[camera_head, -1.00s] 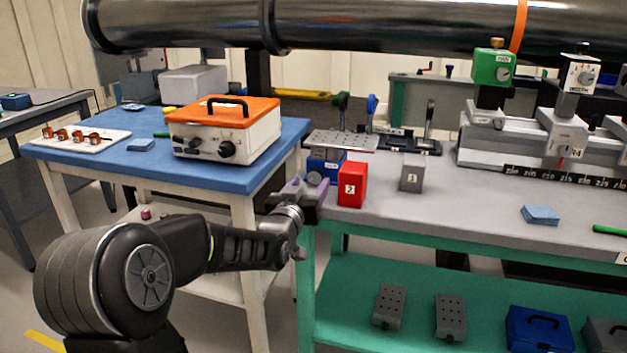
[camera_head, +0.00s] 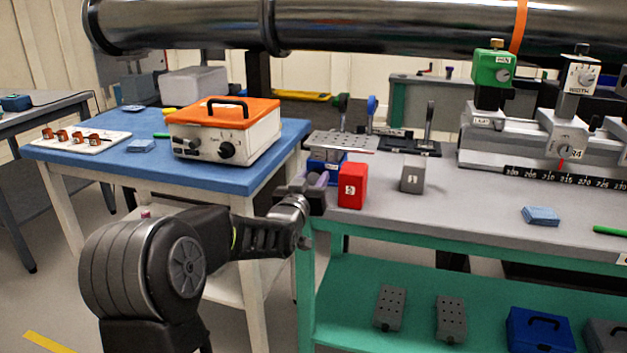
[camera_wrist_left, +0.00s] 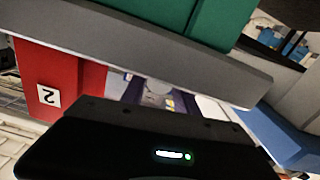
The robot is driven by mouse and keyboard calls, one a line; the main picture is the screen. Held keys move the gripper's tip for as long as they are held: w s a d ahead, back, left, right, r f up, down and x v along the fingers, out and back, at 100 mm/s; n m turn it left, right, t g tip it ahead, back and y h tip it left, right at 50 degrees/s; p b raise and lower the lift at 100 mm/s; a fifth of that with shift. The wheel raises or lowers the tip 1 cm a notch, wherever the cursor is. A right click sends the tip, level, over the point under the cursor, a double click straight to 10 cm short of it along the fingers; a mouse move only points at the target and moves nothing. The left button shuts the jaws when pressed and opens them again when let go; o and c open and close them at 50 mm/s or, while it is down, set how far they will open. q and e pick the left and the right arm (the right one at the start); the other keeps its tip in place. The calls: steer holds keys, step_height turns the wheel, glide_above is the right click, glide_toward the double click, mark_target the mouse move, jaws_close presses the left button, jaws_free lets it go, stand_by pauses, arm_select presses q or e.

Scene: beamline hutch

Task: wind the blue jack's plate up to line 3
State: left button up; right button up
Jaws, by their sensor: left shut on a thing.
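The blue jack (camera_head: 324,168) stands at the left end of the grey bench, partly hidden by the red block and my gripper. A grey plate with holes (camera_head: 342,139) shows above and behind it; I cannot tell which line its height matches. My left gripper (camera_head: 314,187) is at the jack's near side, shut on a small part that looks like its knob. In the left wrist view the pale round knob (camera_wrist_left: 158,88) shows between the purple fingers, largely hidden by the gripper body. My right gripper is not in view.
A red block (camera_head: 352,186) labelled 2 stands close right of my gripper, and a grey block (camera_head: 412,174) labelled 1 stands further right. The bench's front edge (camera_head: 420,226) runs just below. A blue table (camera_head: 200,170) with an orange-lidded box (camera_head: 226,132) is at left.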

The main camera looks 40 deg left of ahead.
arm_select(q)
jaws_close()
steer(key=shift+f+m+b, duration=0.15)
steer(key=shift+m+b, duration=0.35)
steer(key=shift+b, duration=0.15)
steer(key=shift+m, duration=0.6)
steer(key=o, duration=0.8)
jaws_free()
steer(key=shift+c, duration=0.2)
steer(key=shift+s, duration=0.1)
steer(key=v, duration=0.7)
steer(key=shift+s+d, duration=0.15)
steer(key=shift+s, duration=0.15)
